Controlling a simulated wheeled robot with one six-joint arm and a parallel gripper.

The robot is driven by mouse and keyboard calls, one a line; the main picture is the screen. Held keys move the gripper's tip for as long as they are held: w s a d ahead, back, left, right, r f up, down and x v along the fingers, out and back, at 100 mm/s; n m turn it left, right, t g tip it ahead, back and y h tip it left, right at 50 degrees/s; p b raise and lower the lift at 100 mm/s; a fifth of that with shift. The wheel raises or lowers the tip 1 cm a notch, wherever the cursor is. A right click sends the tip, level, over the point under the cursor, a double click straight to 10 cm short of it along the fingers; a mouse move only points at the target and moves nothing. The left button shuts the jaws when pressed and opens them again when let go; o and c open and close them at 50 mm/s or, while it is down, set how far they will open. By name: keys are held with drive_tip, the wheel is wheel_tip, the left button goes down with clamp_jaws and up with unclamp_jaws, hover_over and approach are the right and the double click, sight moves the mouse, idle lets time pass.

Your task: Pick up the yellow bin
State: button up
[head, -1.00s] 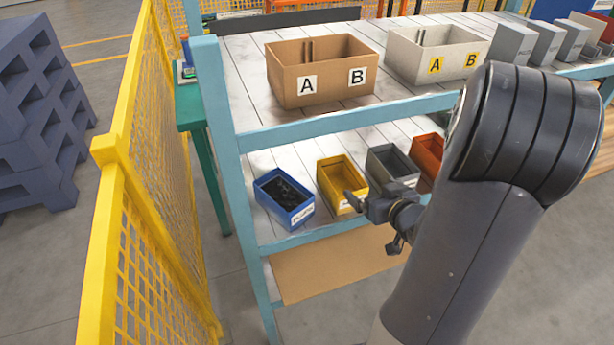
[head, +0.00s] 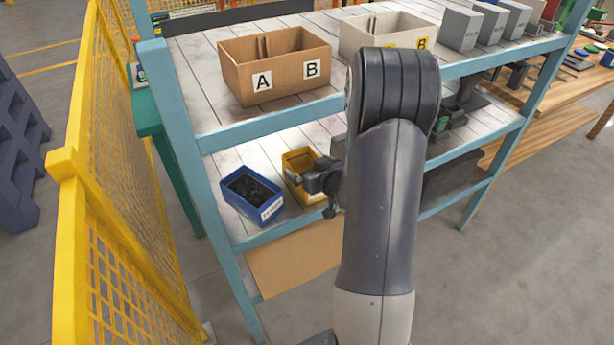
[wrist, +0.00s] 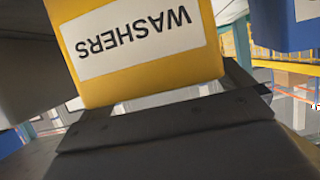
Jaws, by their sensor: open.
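The yellow bin (head: 299,160) stands on the lower shelf between the blue bin and my arm in the head view. My gripper (head: 299,180) is open at its front and covers part of it. In the wrist view the yellow bin (wrist: 150,75) is close and large, its white WASHERS label upside down. The dark gripper (wrist: 165,112) lies just below the bin there. I cannot tell whether the jaws touch the bin or sit around its wall.
A blue bin (head: 250,195) with dark contents stands just left. A grey bin (head: 338,146) is mostly hidden behind my arm. The upper shelf (head: 205,100) holds a brown box (head: 275,68) and a pale box (head: 385,32). A yellow mesh fence (head: 120,170) stands left.

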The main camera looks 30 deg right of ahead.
drive_tip(key=shift+w+f, duration=0.1)
drive_tip(key=shift+w, duration=0.15)
drive_tip(key=shift+c, duration=0.4)
drive_tip(key=c, duration=1.1)
